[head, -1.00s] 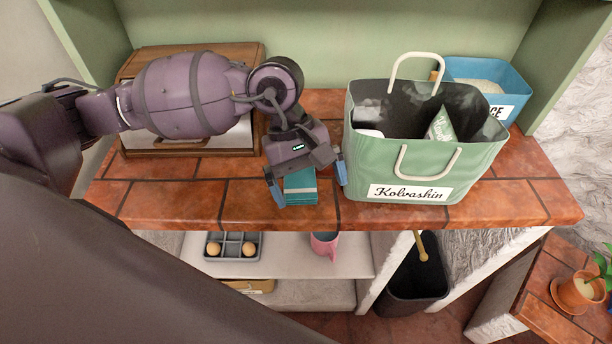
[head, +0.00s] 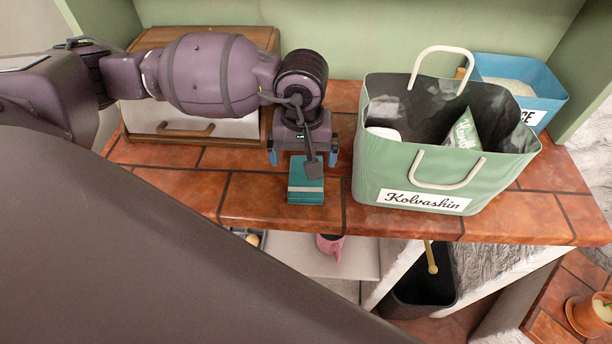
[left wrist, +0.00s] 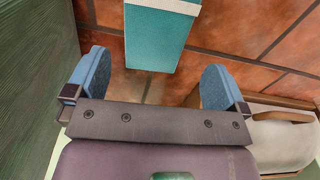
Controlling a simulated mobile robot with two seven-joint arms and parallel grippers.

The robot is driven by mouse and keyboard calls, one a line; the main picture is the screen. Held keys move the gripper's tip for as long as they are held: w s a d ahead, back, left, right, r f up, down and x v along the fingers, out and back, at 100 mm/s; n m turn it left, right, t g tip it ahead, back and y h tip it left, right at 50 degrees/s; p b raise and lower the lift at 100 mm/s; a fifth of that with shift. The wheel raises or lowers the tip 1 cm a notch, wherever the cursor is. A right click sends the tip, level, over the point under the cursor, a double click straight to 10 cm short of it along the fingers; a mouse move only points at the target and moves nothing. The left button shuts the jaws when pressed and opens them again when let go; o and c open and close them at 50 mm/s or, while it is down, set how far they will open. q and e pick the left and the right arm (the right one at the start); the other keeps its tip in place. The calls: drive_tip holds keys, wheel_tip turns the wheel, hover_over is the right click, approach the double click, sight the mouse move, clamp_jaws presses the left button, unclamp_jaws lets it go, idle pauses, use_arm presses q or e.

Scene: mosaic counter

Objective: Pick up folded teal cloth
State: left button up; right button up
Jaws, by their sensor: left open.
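The folded teal cloth (head: 305,182) lies on the tiled counter, left of the green bag. It also shows in the left wrist view (left wrist: 156,42), at the top, with a pale band across it. My left gripper (head: 303,156) is open and empty, at the cloth's far end. In the left wrist view its two blue fingers (left wrist: 155,82) stand wide apart, and the cloth is beyond the gap between them, not inside it. Part of the wrist covers a little of the cloth in the head view. My right gripper is not in view.
A green bag (head: 375,165) labelled Kolvashin stands close right of the gripper. A blue bin (head: 548,105) is behind it. A wooden box with a handle (head: 186,131) stands left, beneath my arm. A pink mug (head: 331,246) is on the shelf below. The counter's front strip is clear.

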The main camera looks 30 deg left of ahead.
use_arm(q)
drive_tip(key=shift+w+d+f, duration=0.1)
drive_tip(key=shift+w+f, duration=0.05)
drive_tip(key=shift+f, duration=1)
drive_tip(key=shift+w+d+f, duration=0.1)
drive_tip(key=shift+f, duration=1.05)
drive_tip(key=shift+c, duration=0.5)
drive_tip(key=c, duration=0.9)
drive_tip(key=shift+o, duration=0.2)
drive_tip(key=shift+r, duration=0.15)
wheel_tip(320, 180, up, 20)
drive_tip(key=shift+p, duration=0.35)
